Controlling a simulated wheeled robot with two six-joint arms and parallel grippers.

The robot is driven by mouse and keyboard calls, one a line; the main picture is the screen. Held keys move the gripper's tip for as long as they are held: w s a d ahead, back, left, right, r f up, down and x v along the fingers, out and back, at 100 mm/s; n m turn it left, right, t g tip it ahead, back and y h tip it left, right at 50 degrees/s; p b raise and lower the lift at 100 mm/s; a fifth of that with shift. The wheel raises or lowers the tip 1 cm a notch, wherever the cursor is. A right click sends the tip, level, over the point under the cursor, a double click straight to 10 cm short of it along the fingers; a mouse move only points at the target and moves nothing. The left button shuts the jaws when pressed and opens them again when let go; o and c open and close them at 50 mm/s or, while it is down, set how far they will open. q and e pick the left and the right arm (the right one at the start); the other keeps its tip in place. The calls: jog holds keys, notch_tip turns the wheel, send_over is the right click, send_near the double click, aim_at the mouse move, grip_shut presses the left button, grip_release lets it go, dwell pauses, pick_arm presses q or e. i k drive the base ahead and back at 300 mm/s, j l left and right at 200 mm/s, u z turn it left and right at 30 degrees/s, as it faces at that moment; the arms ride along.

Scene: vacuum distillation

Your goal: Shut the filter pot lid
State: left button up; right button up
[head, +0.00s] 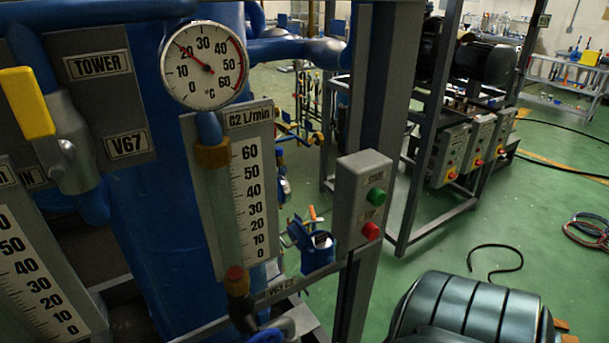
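Neither of my grippers is in view. No part is clearly marked as the filter pot or its lid. A small blue fitting (318,246) with a dark opening stands low behind the gauge panel, left of the button box. An orange-tipped piece (313,214) rises beside it. It is too small and partly hidden to tell whether it is the filter pot, or how any lid on it sits.
A blue column (160,225) carries a dial thermometer (204,66), a flow scale (251,190) and a yellow-handled valve (27,104). A button box (364,205) sits on a grey post. A dark ribbed cylinder (470,310) fills the lower right. Green floor (545,230) is open beyond, with loose hoses.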

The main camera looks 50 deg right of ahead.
aim_at(293, 240)
jog(key=j+z, duration=0.1)
jog(key=z, duration=0.7)
jog(key=j+z, duration=0.1)
jog(key=z, duration=0.3)
jog(key=j+z, duration=0.1)
jog(key=z, duration=0.35)
